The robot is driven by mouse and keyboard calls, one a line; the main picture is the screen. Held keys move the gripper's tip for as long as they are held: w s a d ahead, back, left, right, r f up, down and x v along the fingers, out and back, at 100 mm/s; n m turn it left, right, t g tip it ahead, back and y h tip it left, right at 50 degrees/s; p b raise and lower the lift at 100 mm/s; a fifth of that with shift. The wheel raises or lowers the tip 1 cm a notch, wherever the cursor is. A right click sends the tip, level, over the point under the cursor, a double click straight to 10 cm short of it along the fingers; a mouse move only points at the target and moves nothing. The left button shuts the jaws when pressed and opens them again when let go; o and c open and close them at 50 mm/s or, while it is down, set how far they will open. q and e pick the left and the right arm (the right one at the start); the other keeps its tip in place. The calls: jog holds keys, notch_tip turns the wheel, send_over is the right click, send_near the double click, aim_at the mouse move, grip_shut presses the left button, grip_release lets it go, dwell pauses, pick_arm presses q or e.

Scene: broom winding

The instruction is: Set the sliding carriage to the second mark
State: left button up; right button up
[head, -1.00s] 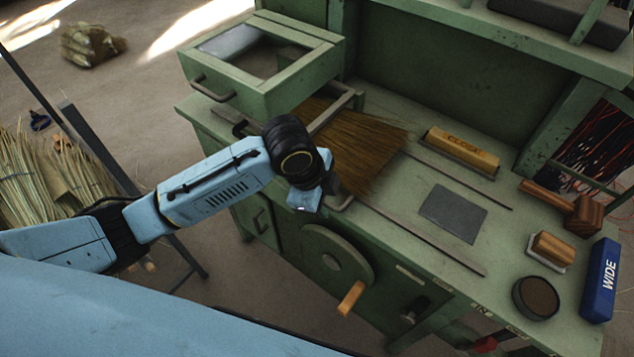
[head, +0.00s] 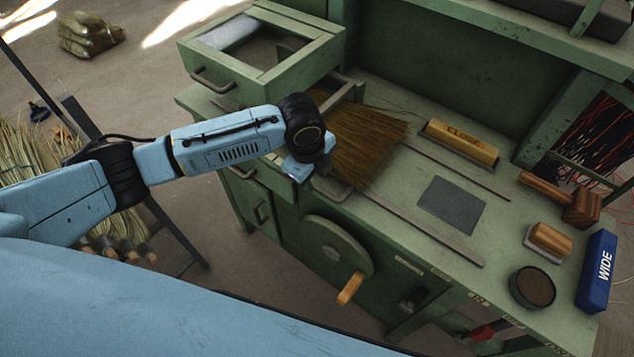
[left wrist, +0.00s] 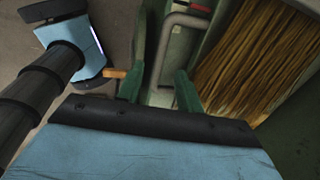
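The broom head (head: 365,140) with brown bristles lies on the green bench, on what looks like the sliding carriage, a metal frame with a bent grey bar (head: 330,188) at its front. Most of the carriage is hidden by my left wrist and the bristles. My left gripper (head: 308,178) is over the carriage's near side. In the left wrist view my gripper's two green fingers (left wrist: 160,90) stand apart, with the bent grey bar (left wrist: 180,20) ahead and partly between them. I cannot tell whether they touch it. Small labels (head: 478,299) run along the bench's front edge. My right gripper is out of view.
Two thin rails (head: 430,228) run along the bench top. A crank wheel (head: 335,245) with a wooden handle is on the front.

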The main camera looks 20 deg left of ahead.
aim_at(318, 187)
pick_arm(q)
jog(key=shift+w+d+f, duration=0.1)
jog(key=shift+w+f, duration=0.1)
jog(key=shift+f, duration=0.85)
jog(key=shift+w+d+f, duration=0.1)
jog(key=shift+w+f, duration=0.05)
jog(key=shift+f, duration=0.9)
jog(key=shift+c, duration=0.4)
grip_shut()
